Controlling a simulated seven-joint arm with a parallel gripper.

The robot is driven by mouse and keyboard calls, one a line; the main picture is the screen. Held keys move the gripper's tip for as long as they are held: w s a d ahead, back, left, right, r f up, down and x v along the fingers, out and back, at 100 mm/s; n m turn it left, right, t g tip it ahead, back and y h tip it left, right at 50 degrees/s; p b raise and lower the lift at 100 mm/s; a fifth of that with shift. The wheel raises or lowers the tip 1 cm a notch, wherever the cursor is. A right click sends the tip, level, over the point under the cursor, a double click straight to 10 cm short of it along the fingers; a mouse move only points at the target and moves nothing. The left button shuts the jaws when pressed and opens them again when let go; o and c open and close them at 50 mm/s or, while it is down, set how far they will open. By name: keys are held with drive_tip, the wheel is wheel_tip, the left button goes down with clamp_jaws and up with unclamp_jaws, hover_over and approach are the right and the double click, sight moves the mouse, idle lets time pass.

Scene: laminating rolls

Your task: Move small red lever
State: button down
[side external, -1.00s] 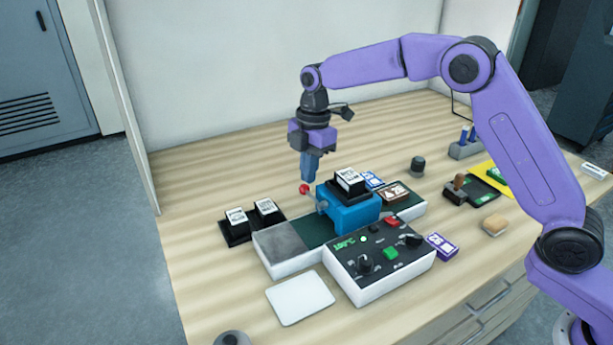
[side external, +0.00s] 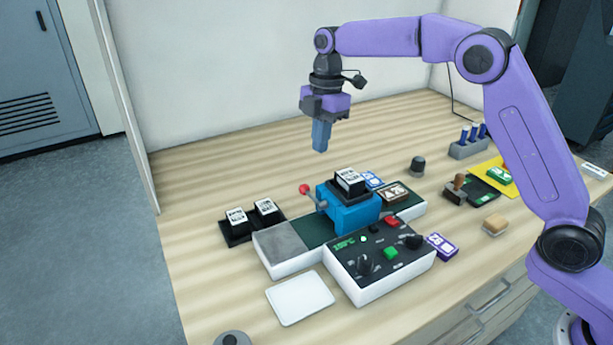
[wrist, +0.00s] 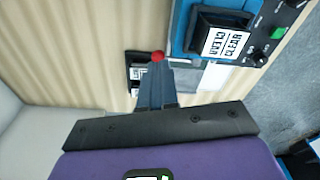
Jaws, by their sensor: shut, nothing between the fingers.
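The small red lever (side external: 305,189) is a red ball knob on a grey rod. It sticks up and left from the left side of a blue laminator block (side external: 347,212). My gripper (side external: 320,150) is shut and empty, pointing down in the air above and behind the knob, clear of it. In the wrist view the red knob (wrist: 158,56) shows just beyond the tips of my shut gripper (wrist: 157,64). The wrist view also shows part of the blue block (wrist: 180,28).
A black cartridge (side external: 350,182) sits on the block. The control panel (side external: 380,260) stands in front. Two black cartridges (side external: 238,222) stand at left and a white pad (side external: 300,298) lies in front. A stamp (side external: 457,188) and a pen holder (side external: 467,149) are at right.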

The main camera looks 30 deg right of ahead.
wheel_tip(320, 180, up, 12)
drive_tip(key=d, duration=0.1)
idle(0.5)
drive_tip(key=shift+w+d+r, duration=0.1)
drive_tip(key=shift+r, duration=0.05)
idle(0.5)
drive_tip(key=s+a+f+m, duration=0.1)
drive_tip(key=s+f+m, duration=0.2)
drive_tip(key=s, duration=0.7)
drive_tip(key=s+f+m, duration=0.2)
drive_tip(key=s, duration=0.8)
drive_tip(key=s+d+f+m, duration=0.1)
drive_tip(key=s+d+f, duration=0.4)
drive_tip(key=s, duration=0.5)
drive_tip(key=s+d+f+m, duration=0.2)
drive_tip(key=s+d+f, duration=0.4)
drive_tip(key=s, duration=0.5)
drive_tip(key=shift+d+m+t+h, duration=0.3)
drive_tip(key=shift+d+h, duration=0.1)
drive_tip(key=shift+d, duration=0.5)
